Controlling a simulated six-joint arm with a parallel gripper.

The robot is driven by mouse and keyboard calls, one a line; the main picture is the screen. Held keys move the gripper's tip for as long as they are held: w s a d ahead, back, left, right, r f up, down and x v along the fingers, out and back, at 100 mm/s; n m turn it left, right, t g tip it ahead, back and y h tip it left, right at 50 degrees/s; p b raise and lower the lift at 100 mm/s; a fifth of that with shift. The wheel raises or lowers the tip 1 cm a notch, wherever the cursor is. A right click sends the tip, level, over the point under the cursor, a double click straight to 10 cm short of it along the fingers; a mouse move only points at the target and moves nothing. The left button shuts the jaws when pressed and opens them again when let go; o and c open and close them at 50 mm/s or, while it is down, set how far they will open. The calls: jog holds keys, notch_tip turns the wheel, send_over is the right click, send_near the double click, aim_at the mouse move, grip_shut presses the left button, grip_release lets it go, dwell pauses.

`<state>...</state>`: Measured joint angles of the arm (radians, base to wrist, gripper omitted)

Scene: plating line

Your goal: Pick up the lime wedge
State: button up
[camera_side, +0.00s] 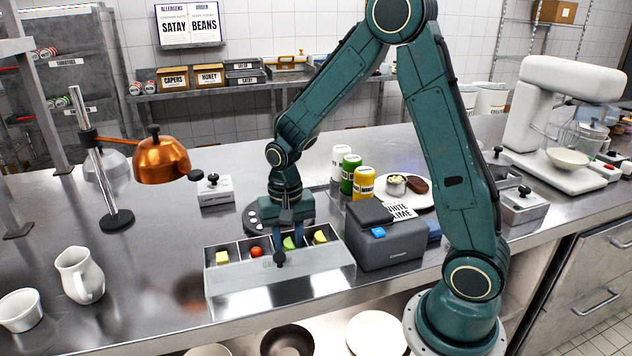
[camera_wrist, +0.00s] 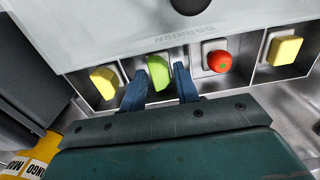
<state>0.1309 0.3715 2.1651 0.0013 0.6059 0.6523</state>
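The green lime wedge (camera_wrist: 159,71) sits in a compartment of the steel garnish tray (camera_side: 330,279), between a red tomato and a yellow piece. In the side view the lime wedge (camera_side: 289,243) is partly behind my gripper. My gripper (camera_wrist: 160,76) points down into the tray, its two blue fingers apart, one on each side of the lime wedge. The left finger in the wrist view looks nearer to the wedge; whether it touches I cannot tell. In the side view my gripper (camera_side: 287,238) is over the tray's middle.
The tray also holds a cherry tomato (camera_side: 256,252) and yellow pieces (camera_side: 222,258) (camera_side: 320,237) in neighbouring compartments. A clear lid (camera_wrist: 190,25) is along the tray's front. A dark grey printer (camera_side: 385,240) stands close to the tray's right. Bottles (camera_side: 363,183) stand behind.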

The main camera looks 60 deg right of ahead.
aim_at(288, 242)
dwell(0.3)
jog(key=c, duration=0.5)
jog(key=shift+r, duration=0.15)
notch_tip(288, 242, up, 20)
dwell(0.6)
dwell(0.4)
